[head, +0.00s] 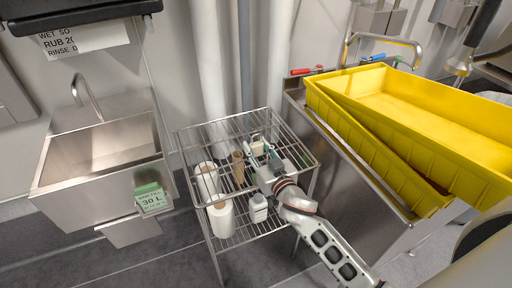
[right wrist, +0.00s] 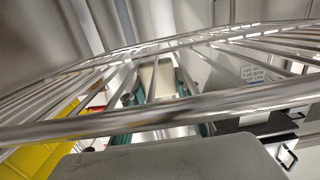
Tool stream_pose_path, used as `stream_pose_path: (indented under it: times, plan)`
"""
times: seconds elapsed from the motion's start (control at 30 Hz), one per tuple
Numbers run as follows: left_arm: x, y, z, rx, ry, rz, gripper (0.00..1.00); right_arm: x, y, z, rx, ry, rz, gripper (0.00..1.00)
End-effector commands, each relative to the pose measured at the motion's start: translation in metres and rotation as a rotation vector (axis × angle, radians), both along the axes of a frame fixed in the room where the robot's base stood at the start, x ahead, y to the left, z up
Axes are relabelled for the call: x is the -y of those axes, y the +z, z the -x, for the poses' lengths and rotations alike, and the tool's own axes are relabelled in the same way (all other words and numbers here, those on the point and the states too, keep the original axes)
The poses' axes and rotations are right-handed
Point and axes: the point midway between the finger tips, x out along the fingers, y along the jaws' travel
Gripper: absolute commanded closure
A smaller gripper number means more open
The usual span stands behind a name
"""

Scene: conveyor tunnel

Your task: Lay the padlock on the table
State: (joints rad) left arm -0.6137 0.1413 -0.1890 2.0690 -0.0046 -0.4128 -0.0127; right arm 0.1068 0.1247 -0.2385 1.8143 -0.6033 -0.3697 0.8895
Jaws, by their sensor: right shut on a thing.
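The padlock is most likely the small cream block (head: 257,148) with a thin loop above it, at the wire rack's top shelf; it is too small to be sure. My right gripper (head: 262,156) is at the top shelf, its arm coming from the lower right. It is shut on this block. In the right wrist view the cream block (right wrist: 158,80) stands between the teal fingertips, partly hidden behind a metal bar. I cannot tell whether the block touches the shelf. No separate table shows apart from the wire rack (head: 296,137). My left gripper is out of view.
White rolls (head: 207,181) and a brown bottle-like thing (head: 237,168) stand on the rack's left side. A white jug (head: 258,208) is on the lower shelf. A steel sink (head: 100,150) is at left; yellow crates (head: 440,105) lie on the steel basin at right.

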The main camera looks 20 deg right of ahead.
Motion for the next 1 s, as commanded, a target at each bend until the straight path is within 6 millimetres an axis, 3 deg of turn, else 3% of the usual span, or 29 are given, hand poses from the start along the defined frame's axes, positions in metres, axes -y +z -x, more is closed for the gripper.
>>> stream_pose_path:
  times: [0.23,0.27,0.3,0.73,1.0]
  plan:
    - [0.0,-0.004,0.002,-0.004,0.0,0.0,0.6,0.0,-0.004,0.0,-0.001,-0.001,-0.001,1.0]
    - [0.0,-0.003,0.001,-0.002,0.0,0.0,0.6,0.0,-0.003,0.0,0.0,-0.001,0.0,0.62]
    - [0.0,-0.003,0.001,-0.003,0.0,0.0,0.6,0.0,-0.003,0.0,0.0,-0.001,0.0,0.53]
    - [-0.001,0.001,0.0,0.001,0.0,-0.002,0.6,0.0,0.004,0.0,0.003,0.0,0.002,0.53]
    - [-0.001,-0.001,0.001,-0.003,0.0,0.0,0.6,0.001,0.002,0.042,-0.002,-0.001,-0.002,0.53]
